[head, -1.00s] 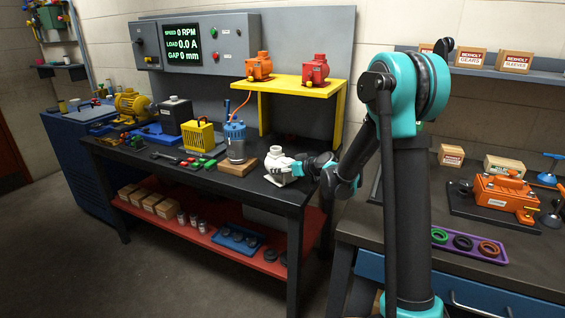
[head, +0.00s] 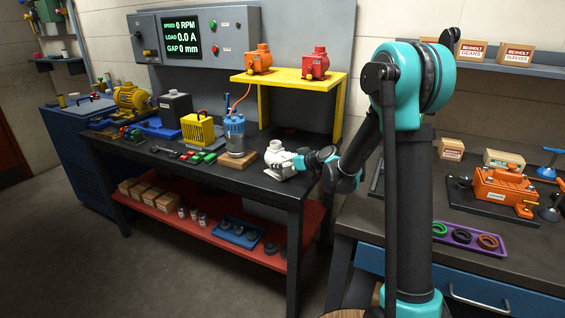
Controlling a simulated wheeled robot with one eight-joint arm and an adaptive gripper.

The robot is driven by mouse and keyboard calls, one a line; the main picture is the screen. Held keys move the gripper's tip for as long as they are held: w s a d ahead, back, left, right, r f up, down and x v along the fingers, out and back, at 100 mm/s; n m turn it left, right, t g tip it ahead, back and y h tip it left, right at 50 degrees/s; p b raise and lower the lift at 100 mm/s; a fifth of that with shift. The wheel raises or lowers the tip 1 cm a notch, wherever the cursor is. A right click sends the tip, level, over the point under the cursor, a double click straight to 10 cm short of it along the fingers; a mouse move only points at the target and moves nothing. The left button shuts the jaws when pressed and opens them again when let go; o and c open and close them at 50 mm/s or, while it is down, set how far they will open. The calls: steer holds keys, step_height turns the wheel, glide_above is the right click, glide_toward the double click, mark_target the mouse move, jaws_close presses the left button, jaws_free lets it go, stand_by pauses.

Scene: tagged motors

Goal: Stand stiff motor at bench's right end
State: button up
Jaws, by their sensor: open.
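A cream-white motor (head: 277,153) stands upright near the right end of the dark bench (head: 262,190). My gripper (head: 289,162) is open at its right side, close to its lower part; I cannot tell whether they touch. A blue motor (head: 235,133) with an orange cable stands on a wooden block left of it. An orange motor (head: 259,60) and a red motor (head: 316,64) stand on the yellow shelf (head: 285,78). No tag telling stiffness is legible on any motor.
A yellow caged unit (head: 198,131) and a black box-like unit (head: 175,108) stand farther left on the bench. A control panel (head: 207,37) reads zero. The side table at right holds an orange machine (head: 503,187) and a purple ring tray (head: 470,238).

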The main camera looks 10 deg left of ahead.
steer(key=v, duration=1.1)
steer(key=shift+a, duration=0.1)
